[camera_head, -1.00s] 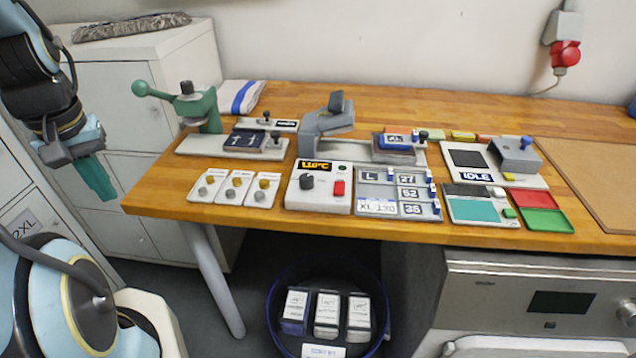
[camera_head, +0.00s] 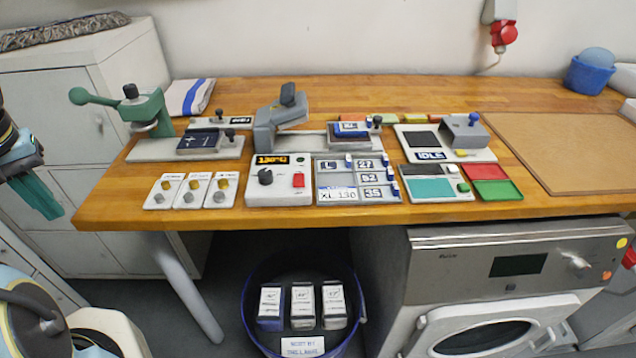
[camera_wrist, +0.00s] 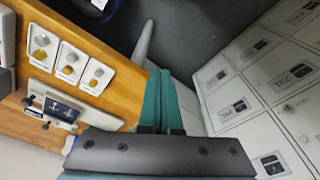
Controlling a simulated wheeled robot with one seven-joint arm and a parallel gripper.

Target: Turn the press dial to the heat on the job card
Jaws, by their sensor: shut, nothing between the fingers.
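The press controller is a white box (camera_head: 257,193) near the table's front edge, with a dark round dial (camera_head: 265,176), a red switch (camera_head: 298,181) and an orange-on-black display (camera_head: 272,160) that appears to read 130°C. To its right, a grey board (camera_head: 322,171) holds label tiles and a white card (camera_head: 338,195) reading XL 130. My gripper (camera_head: 42,196), with green fingers, hangs at the left, off the table's left end and well away from the dial. The fingers also show in the wrist view (camera_wrist: 158,98), closed together and empty. The dial is not seen there.
The heat press (camera_head: 280,122) stands behind the controller. Three white plates with knobs (camera_head: 190,191) lie to its left, beside a green hand press (camera_head: 148,113). A blue bin (camera_head: 248,318) stands under the table. White lockers (camera_wrist: 250,85) flank my gripper.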

